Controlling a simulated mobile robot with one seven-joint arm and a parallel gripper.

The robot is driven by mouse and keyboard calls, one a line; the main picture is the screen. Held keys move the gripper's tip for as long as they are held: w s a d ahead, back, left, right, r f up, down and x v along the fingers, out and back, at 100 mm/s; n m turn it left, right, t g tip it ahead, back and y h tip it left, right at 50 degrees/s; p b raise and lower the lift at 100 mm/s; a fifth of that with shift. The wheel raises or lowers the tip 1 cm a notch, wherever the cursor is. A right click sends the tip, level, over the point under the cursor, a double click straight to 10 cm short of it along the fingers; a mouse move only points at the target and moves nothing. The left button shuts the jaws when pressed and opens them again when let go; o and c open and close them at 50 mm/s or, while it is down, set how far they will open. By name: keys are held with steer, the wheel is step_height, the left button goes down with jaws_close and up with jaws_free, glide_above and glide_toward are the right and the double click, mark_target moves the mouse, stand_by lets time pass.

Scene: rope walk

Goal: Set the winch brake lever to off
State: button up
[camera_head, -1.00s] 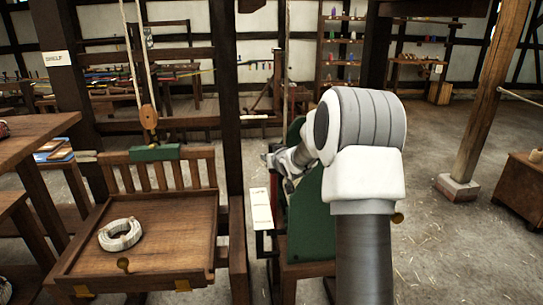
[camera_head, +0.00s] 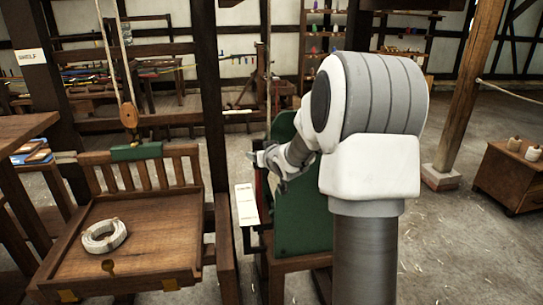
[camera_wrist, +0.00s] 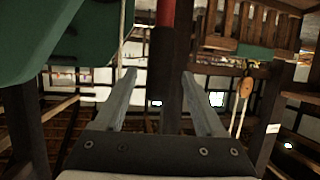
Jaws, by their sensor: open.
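The winch shows as a green side panel (camera_head: 303,205) on a wooden stand, partly hidden behind my arm. A white label plate (camera_head: 247,204) is at its left side. My gripper (camera_head: 262,158) is at the panel's upper left edge, small and partly hidden by my wrist. A red bar (camera_wrist: 166,12), possibly the brake lever's grip, is at the top centre, beyond the fingertips. The green panel (camera_wrist: 40,40) fills the upper left. The lever's setting cannot be read.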

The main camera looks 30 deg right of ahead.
steer(key=p+v, duration=0.1)
steer(key=v, duration=0.9)
steer(key=shift+s, duration=0.1)
